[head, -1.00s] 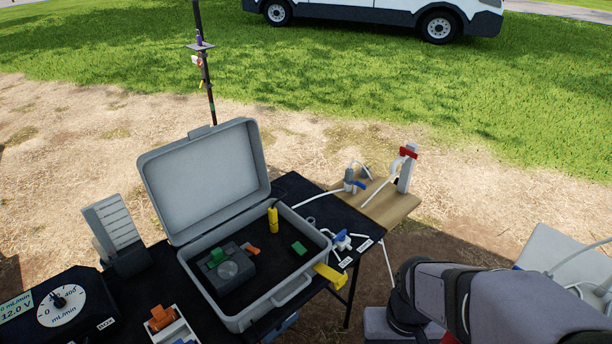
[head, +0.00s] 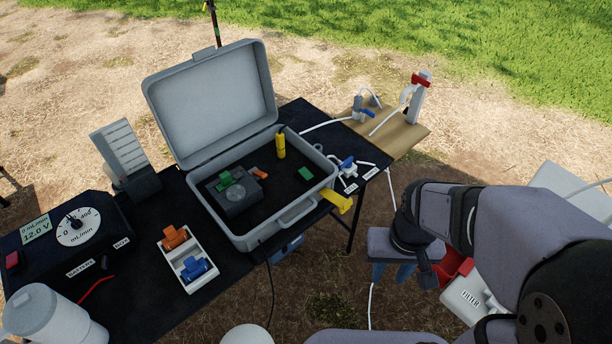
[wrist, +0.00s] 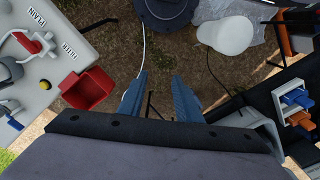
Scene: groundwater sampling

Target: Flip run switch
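The black control box (head: 70,238) sits at the left end of the table in the head view, with a dial and a 12.0 V display. A small red switch (head: 12,260) shows on its left side; I cannot read a run label or its position. My gripper (head: 392,274) points down beyond the table's right side, far from the box. Its two blue fingers are apart and empty, as the wrist view (wrist: 160,95) also shows. The red switch does not show in the wrist view.
An open grey case (head: 300,212) stands mid-table. A white tray (head: 163,252) with orange and blue clips lies in front of it. A white bottle (head: 52,318) stands at the lower left. A red bin (wrist: 88,89) and a white panel labelled FILTER (head: 468,297) are beside my gripper.

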